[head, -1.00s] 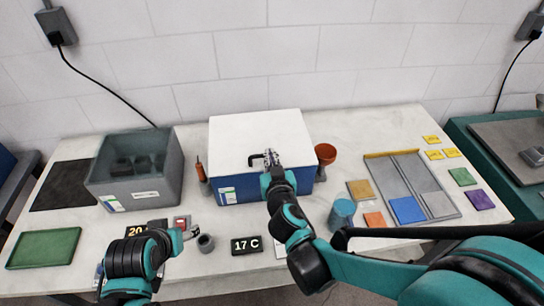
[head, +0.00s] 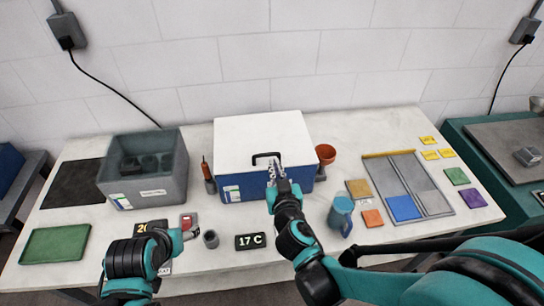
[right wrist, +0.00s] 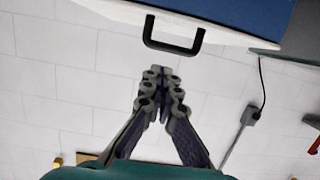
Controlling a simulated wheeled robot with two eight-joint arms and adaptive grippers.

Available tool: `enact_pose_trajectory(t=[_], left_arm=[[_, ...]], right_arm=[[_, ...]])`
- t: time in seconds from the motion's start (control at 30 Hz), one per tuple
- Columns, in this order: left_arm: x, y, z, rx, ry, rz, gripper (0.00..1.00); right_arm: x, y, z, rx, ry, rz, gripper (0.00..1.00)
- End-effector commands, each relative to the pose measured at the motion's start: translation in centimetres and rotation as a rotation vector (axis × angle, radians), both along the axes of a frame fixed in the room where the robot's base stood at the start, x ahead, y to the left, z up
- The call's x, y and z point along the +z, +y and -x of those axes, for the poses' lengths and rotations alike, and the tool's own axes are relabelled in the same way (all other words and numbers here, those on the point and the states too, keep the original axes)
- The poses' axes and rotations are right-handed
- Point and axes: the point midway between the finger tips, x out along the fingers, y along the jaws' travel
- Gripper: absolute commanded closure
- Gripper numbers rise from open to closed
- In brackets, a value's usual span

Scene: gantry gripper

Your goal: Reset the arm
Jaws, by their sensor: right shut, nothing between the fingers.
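My right gripper (head: 277,172) is shut and empty in front of the blue cooler box (head: 258,188) with its white lid (head: 240,138). The black handle (head: 266,157) stands at the lid, just behind the fingertips. In the right wrist view, the right gripper (right wrist: 164,80) has its fingers together, with a gap between it and the black handle (right wrist: 172,46).
A grey bin (head: 150,185) with dark cups stands left of the cooler. A "17 C" display (head: 250,241) lies in front. A green tray (head: 55,245) is at far left.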

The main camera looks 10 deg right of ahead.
Motion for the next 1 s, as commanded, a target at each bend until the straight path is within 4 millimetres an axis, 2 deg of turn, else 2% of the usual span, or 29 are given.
enact_pose_trajectory(t=[0.13,0.3,0.57,0.67,0.8,0.9,1.0], left_arm=[[-0.6,0.0,-0.1,0.0,-0.001,0.0,0.37],[-1.0,0.0,-0.1,0.0,-0.001,0.0,0.37],[-1.0,0.0,-0.1,0.0,-0.001,0.0,0.37],[-1.0,0.0,-0.1,0.0,-0.001,0.0,0.37],[-1.0,0.0,-0.1,0.0,-0.001,0.0,0.37],[-1.0,0.0,-0.1,0.0,-0.001,0.0,0.37],[-1.0,0.0,-0.1,0.0,-0.001,0.0,0.37]], right_arm=[[-1.8,0.1,2.5,0.003,-0.001,0.003,1.0],[-2.7,0.1,4.2,0.001,-0.001,0.002,1.0],[-2.9,-0.3,4.6,-0.009,0.006,0.004,1.0],[-3.2,-1.8,4.3,-0.049,0.049,0.015,1.0],[-4.0,-5.7,4.6,-0.141,0.195,0.042,1.0],[-4.6,-8.3,5.9,-0.181,0.34,0.054,1.0],[-4.9,-9.8,8.1,-0.179,0.48,0.051,1.0]])
